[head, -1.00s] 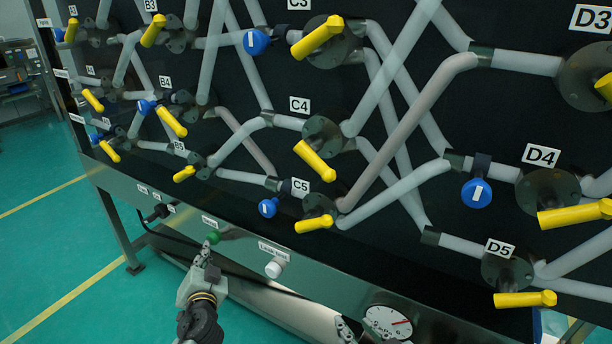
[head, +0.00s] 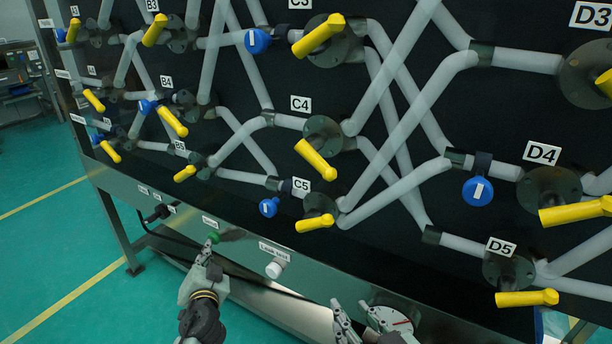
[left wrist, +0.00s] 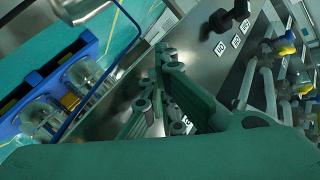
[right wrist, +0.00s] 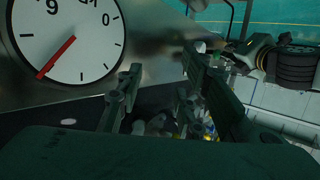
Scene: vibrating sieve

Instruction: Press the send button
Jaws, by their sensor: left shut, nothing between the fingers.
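A small green button (head: 213,237) sits on the metal front rail under the pipe panel, below a small label too small to read. A white round button (head: 275,268) sits to its right under a larger label. My left gripper (head: 207,246) is shut and empty, its tips at or just below the green button; I cannot tell whether they touch. In the left wrist view my left gripper (left wrist: 163,78) points at the metal rail, and the green button is not visible there. My right gripper (head: 352,309) is open and empty, low by the dial gauge.
The dial gauge (right wrist: 66,38) with a red needle is close to my right gripper. Yellow valve handles (head: 315,222) and blue tags (head: 269,207) stick out above the rail. A black plug with a cable (head: 156,213) is left of the green button. Open green floor lies at left.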

